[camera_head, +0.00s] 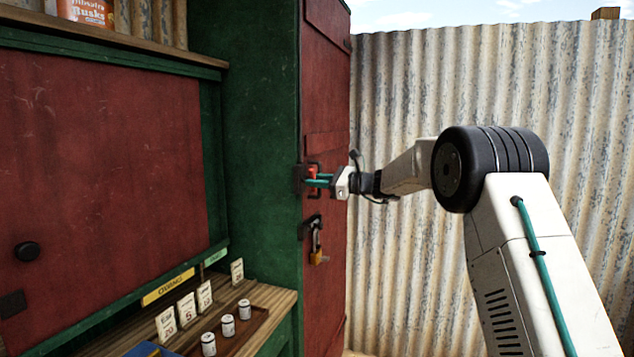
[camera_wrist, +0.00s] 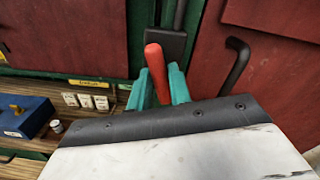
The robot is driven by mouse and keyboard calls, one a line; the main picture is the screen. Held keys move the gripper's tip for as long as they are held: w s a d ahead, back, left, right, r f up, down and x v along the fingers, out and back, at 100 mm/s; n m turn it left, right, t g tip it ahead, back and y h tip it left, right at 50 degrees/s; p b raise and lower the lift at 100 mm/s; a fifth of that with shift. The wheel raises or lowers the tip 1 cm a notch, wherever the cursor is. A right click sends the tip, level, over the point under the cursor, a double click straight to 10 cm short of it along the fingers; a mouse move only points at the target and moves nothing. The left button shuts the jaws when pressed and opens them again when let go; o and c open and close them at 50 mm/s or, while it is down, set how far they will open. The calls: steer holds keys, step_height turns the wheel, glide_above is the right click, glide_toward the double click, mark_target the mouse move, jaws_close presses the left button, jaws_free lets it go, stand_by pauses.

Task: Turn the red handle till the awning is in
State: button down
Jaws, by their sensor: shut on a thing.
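The red handle (camera_wrist: 155,68) stands between the two teal fingers of my gripper (camera_wrist: 160,90) in the wrist view. The fingers are shut on it, and its rounded top sticks out past them. In the head view the red handle (camera_head: 312,172) shows small at the edge of the green and red cabinet, with my gripper (camera_head: 318,181) reaching it from the right. A dark bracket (camera_wrist: 163,46) sits behind the handle. The crank's lower part is hidden by my gripper. I cannot make out the awning in either view.
A black door pull (camera_wrist: 237,64) is close to the right of my gripper. A brass padlock (camera_head: 317,250) hangs below it. The counter (camera_head: 275,300) holds price cards (camera_head: 187,307) and small tins (camera_head: 228,325). A corrugated wall (camera_head: 400,90) stands behind my arm.

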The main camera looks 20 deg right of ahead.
steer(key=n, duration=2.5)
steer(key=shift+f, duration=0.1)
stand_by(1.1)
steer(key=c, duration=1.4)
jaws_free()
steer(key=shift+d, duration=0.1)
steer(key=shift+o, duration=0.2)
steer(key=v, duration=0.8)
